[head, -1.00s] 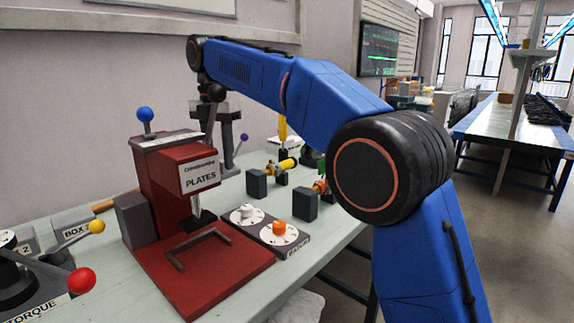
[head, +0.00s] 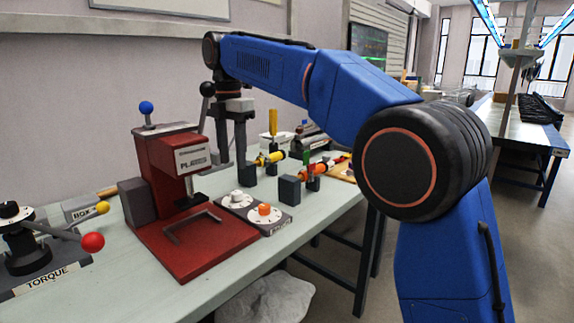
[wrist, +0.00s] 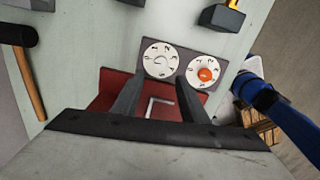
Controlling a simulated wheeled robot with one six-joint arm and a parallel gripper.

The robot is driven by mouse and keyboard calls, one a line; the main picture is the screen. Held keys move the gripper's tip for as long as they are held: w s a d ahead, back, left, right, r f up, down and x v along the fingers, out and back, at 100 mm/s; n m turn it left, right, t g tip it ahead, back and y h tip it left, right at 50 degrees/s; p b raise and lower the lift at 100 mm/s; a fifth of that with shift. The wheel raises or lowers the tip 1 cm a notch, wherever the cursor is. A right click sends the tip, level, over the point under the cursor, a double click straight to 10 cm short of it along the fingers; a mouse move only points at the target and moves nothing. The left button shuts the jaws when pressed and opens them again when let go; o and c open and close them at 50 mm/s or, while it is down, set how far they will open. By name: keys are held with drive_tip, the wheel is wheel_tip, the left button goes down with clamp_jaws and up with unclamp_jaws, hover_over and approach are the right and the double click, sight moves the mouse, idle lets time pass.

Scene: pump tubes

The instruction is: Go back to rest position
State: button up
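My gripper (head: 231,150) points down behind the red press (head: 168,170), high over the bench. In the wrist view my gripper (wrist: 160,88) shows two dark fingers spread apart with nothing between them. Below them lie the dial panel (wrist: 167,62) and the red press base (wrist: 110,88). My blue arm arches over the bench from the right.
The torque device (head: 30,235) with a red-knobbed lever stands at the left end of the bench (head: 125,275). A hammer (wrist: 28,80) lies at left in the wrist view. A pale sack (head: 265,298) lies below the bench. The floor at right is open.

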drive_tip(key=s+d+f+m+t, duration=0.1)
drive_tip(key=s+d+m, duration=0.35)
drive_tip(key=d, duration=0.45)
drive_tip(key=s+d+f+m, duration=0.25)
drive_tip(key=d+m, duration=0.25)
drive_tip(key=d, duration=0.5)
drive_tip(key=s+d+f+m+t, duration=0.1)
drive_tip(key=s+d+m, duration=0.4)
drive_tip(key=d, duration=0.4)
drive_tip(key=s+d+f+m+t, duration=0.1)
drive_tip(key=s+d+f+m, duration=0.6)
drive_tip(key=s+f, duration=0.3)
drive_tip(key=s+d+f+m+t, duration=0.1)
drive_tip(key=s+d+f+m, duration=0.6)
drive_tip(key=s+f, duration=0.3)
drive_tip(key=shift+s+d+t, duration=0.4)
drive_tip(key=shift+d, duration=0.2)
drive_tip(key=shift+o, duration=0.4)
drive_tip(key=shift+m, duration=0.25)
